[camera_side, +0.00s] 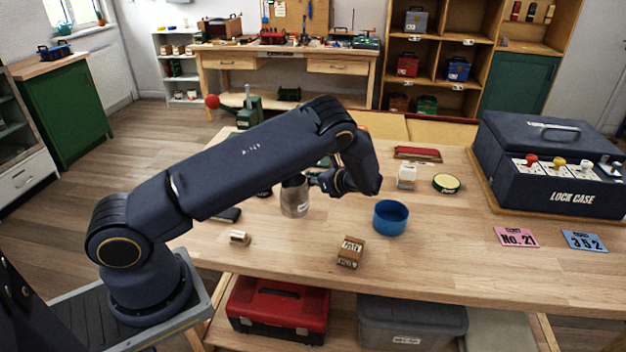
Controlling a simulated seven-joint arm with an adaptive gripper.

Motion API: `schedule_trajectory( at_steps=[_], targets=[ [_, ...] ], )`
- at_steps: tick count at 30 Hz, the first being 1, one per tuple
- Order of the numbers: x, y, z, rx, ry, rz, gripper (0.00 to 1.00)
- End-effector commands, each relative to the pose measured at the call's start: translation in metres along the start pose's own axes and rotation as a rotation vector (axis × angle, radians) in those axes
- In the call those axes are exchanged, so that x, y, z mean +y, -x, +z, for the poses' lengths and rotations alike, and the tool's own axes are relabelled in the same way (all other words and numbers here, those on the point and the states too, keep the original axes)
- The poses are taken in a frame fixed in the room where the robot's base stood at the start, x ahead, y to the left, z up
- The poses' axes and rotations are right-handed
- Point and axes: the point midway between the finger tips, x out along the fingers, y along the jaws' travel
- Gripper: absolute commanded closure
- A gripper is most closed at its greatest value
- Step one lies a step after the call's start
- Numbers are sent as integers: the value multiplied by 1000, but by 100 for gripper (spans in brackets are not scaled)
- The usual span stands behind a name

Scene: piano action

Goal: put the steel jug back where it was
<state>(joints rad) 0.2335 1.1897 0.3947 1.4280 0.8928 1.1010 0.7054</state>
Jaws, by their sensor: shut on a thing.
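The steel jug (294,199) is a silvery upright vessel on or just above the middle left of the wooden table; I cannot tell whether its base touches the wood. My gripper (312,180) reaches in from the right at the jug's upper part and is shut on it. My arm passes in front, so the jug's top is partly hidden.
A blue round bowl (391,217) and a small brown box (350,252) stand to the right. A white container (406,177), a round green-rimmed tin (446,184) and the dark lock case (550,165) are farther right. A small block (239,238) lies front left.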

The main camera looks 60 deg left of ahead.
Motion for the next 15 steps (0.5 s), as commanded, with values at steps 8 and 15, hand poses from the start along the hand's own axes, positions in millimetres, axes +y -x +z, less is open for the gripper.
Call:
schedule_trajectory(
  at_steps=[8,15],
  targets=[
    [-17,-12,-20,-1,-1,1,100],
    [-16,-22,-44,-1,0,0,100]
  ],
)
